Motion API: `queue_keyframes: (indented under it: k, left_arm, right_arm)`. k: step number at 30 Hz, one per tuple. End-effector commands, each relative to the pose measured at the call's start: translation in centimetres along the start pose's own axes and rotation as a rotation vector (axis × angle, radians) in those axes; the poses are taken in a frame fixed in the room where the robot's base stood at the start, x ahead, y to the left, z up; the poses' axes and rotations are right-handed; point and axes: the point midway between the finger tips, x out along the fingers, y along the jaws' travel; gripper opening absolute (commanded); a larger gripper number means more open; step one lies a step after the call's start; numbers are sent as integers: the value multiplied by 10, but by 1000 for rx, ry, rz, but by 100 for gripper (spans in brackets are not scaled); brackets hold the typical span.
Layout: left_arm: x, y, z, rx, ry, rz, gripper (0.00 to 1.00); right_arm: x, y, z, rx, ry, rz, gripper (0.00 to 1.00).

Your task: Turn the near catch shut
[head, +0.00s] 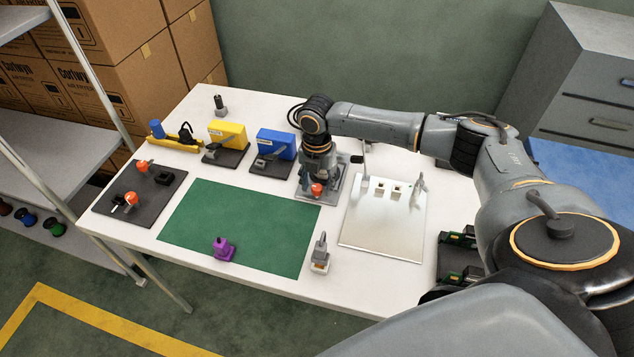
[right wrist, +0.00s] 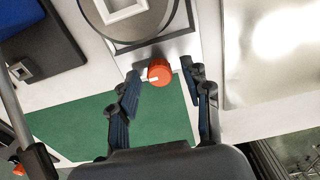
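A red-orange knob (head: 317,189) sits at the near edge of a grey plate fixture (head: 333,190). I cannot tell for certain that it is the near catch. In the right wrist view the knob (right wrist: 159,72) has a small white mark, and a round rimmed part (right wrist: 172,14) lies just beyond it. My right gripper (right wrist: 160,92) is open, pointing down, with one finger on each side of the knob and gaps on both sides. In the head view the gripper and wrist hide most of the fixture. My left gripper is not in view.
A green mat (head: 240,228) lies in front, with a purple piece (head: 223,248) on it. Blue (head: 275,145) and yellow (head: 228,134) blocks stand left of my gripper. A pale metal plate (head: 383,238) lies right. A dark plate (head: 158,190) with two orange knobs lies far left.

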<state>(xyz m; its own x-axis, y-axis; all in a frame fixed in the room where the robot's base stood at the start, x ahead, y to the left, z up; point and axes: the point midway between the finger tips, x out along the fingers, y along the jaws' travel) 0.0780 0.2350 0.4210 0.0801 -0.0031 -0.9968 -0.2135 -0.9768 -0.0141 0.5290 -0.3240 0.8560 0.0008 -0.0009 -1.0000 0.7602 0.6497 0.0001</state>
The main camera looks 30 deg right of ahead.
Motion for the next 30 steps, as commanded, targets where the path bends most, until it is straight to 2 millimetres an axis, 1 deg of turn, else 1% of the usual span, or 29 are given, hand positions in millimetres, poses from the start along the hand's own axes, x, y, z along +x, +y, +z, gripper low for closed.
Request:
queue_keyframes:
  k: [1,2,3,5,6,7,13,17,23,30]
  left_arm:
    - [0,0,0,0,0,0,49]
    - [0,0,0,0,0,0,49]
    - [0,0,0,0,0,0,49]
    - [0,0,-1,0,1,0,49]
    - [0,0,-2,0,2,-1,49]
    - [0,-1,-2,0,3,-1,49]
    - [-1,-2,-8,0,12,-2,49]
    - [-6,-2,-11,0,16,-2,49]
    - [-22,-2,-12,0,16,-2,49]
    - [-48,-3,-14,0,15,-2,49]
  right_arm:
    - [0,0,0,0,0,0,38]
    - [0,0,0,0,0,0,32]
    - [0,0,0,0,0,0,24]
    - [0,0,0,0,0,0,12]
    - [0,0,0,0,0,0,4]
    - [0,0,0,0,0,0,0]
    - [-1,0,0,6,0,0,0]
    - [-2,0,0,34,1,-1,0]
    - [-4,0,-1,133,3,-2,0]
    - [-5,0,-1,338,4,-2,0]
